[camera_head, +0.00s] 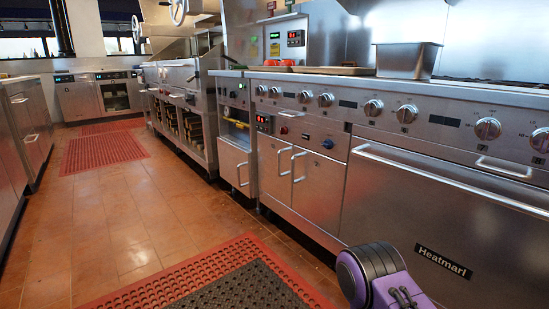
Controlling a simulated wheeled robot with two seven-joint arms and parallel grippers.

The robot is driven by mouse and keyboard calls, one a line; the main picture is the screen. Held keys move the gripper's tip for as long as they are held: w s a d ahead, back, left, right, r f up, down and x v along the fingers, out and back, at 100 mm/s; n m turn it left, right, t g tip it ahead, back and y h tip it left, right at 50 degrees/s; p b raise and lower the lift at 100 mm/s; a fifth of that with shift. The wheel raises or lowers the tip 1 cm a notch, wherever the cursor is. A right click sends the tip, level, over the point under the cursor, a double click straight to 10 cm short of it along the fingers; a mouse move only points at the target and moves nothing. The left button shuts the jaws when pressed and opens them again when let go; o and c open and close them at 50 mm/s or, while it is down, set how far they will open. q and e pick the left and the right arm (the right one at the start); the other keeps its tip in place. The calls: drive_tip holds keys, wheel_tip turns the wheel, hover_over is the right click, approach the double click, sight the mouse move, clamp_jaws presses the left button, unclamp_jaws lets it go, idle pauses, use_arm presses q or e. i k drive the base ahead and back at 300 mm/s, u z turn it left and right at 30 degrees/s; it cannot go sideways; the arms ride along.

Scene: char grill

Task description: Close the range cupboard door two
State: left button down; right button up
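The range (335,105) runs along the right side, with a row of knobs. Below its control panel are two steel cupboard doors with upright bar handles, a left door (271,170) and a right door (322,185). Both look flush with the front; a small gap cannot be ruled out from here. A narrower unit to their left has its own small cupboard door (232,166), which also looks shut. A purple and black part of my arm shows at the bottom right, in front of the oven. Neither gripper is in view.
A wide oven door (440,215) with a long bar handle is right of the cupboard doors. Red mats (165,283) and a dark mat (240,288) lie on the tiled floor (135,215). A steel pan (405,61) stands on the range. The aisle is clear.

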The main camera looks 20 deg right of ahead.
sight(318, 180)
drive_tip(key=z, duration=0.45)
drive_tip(key=i, duration=0.9)
drive_tip(key=z, duration=0.65)
